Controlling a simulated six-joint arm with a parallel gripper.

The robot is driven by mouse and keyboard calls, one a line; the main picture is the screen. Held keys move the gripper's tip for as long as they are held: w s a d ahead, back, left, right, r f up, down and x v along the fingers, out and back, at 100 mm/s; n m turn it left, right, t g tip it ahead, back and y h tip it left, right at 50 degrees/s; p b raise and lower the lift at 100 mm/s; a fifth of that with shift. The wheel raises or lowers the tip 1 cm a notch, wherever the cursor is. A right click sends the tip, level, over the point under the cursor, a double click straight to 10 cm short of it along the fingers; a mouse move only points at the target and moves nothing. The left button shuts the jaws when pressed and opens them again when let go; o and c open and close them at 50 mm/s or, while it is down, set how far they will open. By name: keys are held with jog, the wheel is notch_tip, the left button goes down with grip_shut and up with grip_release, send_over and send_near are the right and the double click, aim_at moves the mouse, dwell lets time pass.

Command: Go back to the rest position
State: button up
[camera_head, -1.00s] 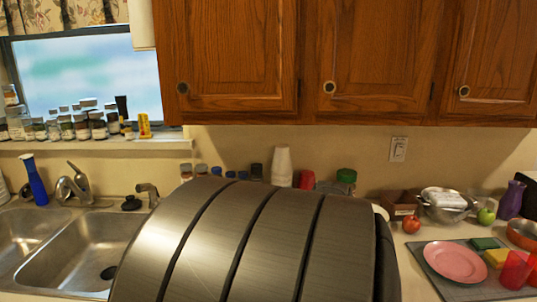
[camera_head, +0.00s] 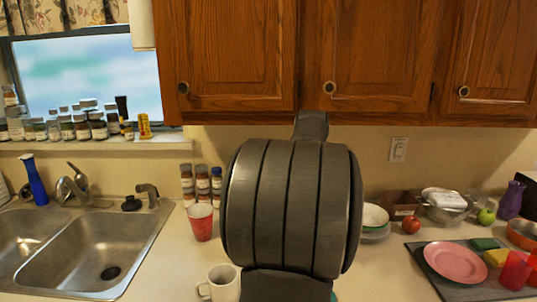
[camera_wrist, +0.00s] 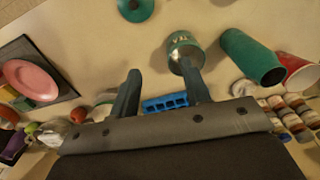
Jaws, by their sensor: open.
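My gripper (camera_wrist: 160,70) shows in the wrist view with its two dark fingers spread apart and nothing visibly held. A blue slotted item (camera_wrist: 165,103) appears between the fingers; I cannot tell how far beyond them it lies. A jar with a green rim (camera_wrist: 180,40) is just beyond the right finger; I cannot tell whether they touch. In the head view my arm stands upright in the middle and hides the counter behind it. The gripper itself does not show there.
A red cup (camera_head: 201,222), white mug (camera_head: 219,285) and spice jars (camera_head: 187,182) stand left of my arm, beside the sink (camera_head: 95,250). Stacked bowls (camera_head: 374,217), an apple (camera_head: 411,223) and a pink plate (camera_head: 455,262) are to its right. Cabinets (camera_head: 375,60) hang above. A green cup (camera_wrist: 250,55) shows in the wrist view.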

jog(key=w+a+r, duration=0.4)
jog(key=w+r, duration=0.2)
jog(key=w, duration=0.2)
jog(key=shift+s+d+f, duration=0.1)
jog(key=shift+s+f, duration=0.05)
jog(key=shift+f, duration=1.05)
jog(key=shift+s+f, duration=0.1)
jog(key=shift+f, duration=1.05)
jog(key=shift+o, duration=0.3)
jog(key=o, duration=1.1)
jog(key=shift+f, duration=0.1)
jog(key=shift+c, duration=0.2)
jog(key=shift+o, duration=0.7)
jog(key=shift+f+t, duration=0.3)
jog(key=shift+f, duration=0.05)
jog(key=s+f+t, duration=0.4)
jog(key=f+t, duration=0.1)
jog(key=f, duration=0.4)
jog(key=s+a+f+t+h, duration=0.1)
jog(key=s+f+t, duration=0.25)
jog(key=s, duration=0.35)
jog(key=s+a+f+t, duration=0.1)
jog(key=s+f+t, duration=0.1)
jog(key=s+t, duration=0.3)
jog(key=shift+m+g, duration=0.3)
jog(key=shift+g, duration=0.45)
jog(key=shift+x, duration=4.4)
